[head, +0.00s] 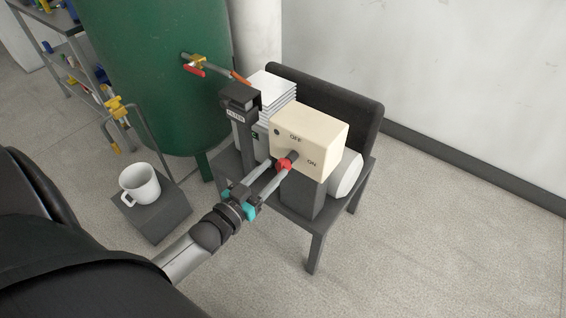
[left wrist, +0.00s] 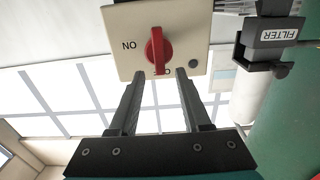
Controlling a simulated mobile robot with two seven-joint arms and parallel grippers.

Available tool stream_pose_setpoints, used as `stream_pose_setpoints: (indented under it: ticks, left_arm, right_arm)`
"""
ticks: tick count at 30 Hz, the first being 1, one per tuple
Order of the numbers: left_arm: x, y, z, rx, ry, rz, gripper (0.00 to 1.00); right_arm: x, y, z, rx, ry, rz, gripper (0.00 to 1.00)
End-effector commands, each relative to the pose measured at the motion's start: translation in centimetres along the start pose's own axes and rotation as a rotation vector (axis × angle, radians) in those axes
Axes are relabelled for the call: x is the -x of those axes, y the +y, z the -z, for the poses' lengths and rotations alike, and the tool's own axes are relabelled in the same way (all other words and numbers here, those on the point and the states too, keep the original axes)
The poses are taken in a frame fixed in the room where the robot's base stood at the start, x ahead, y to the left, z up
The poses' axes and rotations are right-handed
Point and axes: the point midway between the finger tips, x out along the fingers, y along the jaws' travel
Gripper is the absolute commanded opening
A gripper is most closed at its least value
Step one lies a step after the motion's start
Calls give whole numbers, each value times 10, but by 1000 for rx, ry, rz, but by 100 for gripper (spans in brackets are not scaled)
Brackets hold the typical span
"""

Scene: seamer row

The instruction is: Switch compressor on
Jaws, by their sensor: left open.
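The compressor's cream switch box (head: 310,135) stands on a dark stand, with OFF near its top and ON toward its right. Its red rotary knob (head: 285,164) also shows in the left wrist view (left wrist: 156,50), where the picture is upside down. There the knob's handle stands upright, in line with a half-hidden label at the lower edge, not toward the ON label at the left. My left gripper (head: 279,166) is open, its fingertips just in front of the knob, one to each side. I cannot tell whether they touch it. My right gripper is not in view.
A black FILTER unit (head: 240,97) stands close left of the box. A green tank (head: 150,70) with a red-handled valve (head: 195,66) is behind. A white mug (head: 139,184) sits on a grey block (head: 158,215) at left. Floor at right is clear.

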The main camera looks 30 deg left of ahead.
Motion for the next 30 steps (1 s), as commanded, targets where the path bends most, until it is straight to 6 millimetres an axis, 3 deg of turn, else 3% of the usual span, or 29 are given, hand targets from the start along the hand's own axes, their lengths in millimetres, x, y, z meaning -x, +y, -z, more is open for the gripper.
stream_pose_setpoints:
  ticks: [3,9,22,30]
  left_arm:
    - [-22,0,-1,-1,3,-1,48]
    - [-43,0,-2,-1,0,-1,48]
    - [-50,0,-1,-1,-2,0,48]
    - [-50,0,-1,-1,-2,0,20]
  right_arm:
    - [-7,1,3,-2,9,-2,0]
    - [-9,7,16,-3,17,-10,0]
    - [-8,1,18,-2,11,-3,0]
    - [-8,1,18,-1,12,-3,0]
